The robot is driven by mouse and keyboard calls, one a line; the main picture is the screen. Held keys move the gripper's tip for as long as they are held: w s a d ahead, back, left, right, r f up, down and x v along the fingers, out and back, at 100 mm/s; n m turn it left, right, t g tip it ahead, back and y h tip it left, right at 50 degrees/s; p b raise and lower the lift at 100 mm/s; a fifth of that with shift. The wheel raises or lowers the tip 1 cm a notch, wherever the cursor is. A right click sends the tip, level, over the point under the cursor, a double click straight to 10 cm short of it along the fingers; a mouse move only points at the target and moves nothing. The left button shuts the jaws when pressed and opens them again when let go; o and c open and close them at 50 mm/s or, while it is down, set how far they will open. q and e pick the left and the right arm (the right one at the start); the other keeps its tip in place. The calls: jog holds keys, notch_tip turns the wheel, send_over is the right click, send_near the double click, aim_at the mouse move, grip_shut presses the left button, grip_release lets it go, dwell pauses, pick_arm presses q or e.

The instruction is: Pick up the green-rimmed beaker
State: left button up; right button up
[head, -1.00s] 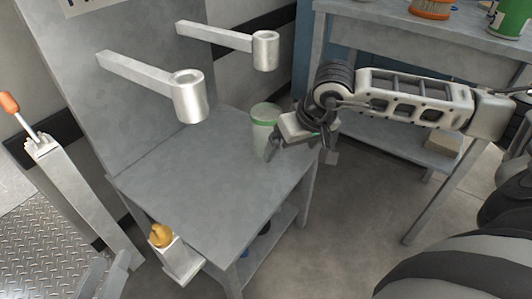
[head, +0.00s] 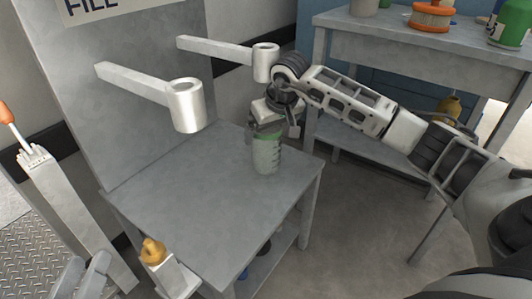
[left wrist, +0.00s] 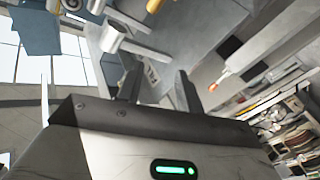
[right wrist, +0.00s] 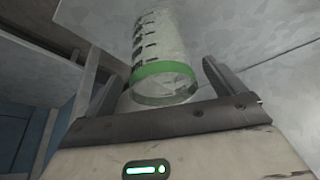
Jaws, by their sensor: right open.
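The green-rimmed beaker (head: 267,155) is clear with dark markings and stands upright on the grey table (head: 190,205), near its far right corner. My right gripper (head: 278,122) is at the beaker's rim, coming from behind and above, and partly hides the top. In the right wrist view the beaker (right wrist: 160,50) lies between the two open fingers (right wrist: 160,85), its green rim towards the palm. I cannot tell whether a finger touches it. My left gripper (left wrist: 160,85) is open and empty in the left wrist view; its fingertips (head: 84,275) show at the lower left of the head view.
Two metal cup holders (head: 186,105) (head: 265,62) on arms stick out from the panel over the table. An orange-yellow nozzle (head: 152,251) sits at the table's front left. A workbench (head: 400,38) with an orange item and green bottle stands behind. The table's middle is clear.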

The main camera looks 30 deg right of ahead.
jog(key=shift+x, duration=1.1)
jog(key=shift+w+f+b, duration=0.15)
jog(key=shift+f+b, duration=0.25)
jog(key=shift+f, duration=0.1)
jog(key=c, duration=1.1)
pick_arm(q)
jog(key=shift+w+a+r+m+t, duration=0.1)
jog(key=shift+w+r+m+t, duration=0.15)
jog(key=shift+r+m+t, duration=0.25)
jog(key=shift+w+a+r+m+t, duration=0.1)
jog(key=shift+w+r+m+t, duration=0.15)
jog(key=shift+r, duration=0.3)
pick_arm(e)
jog(key=shift+o, duration=0.2)
jog(key=shift+r, duration=0.1)
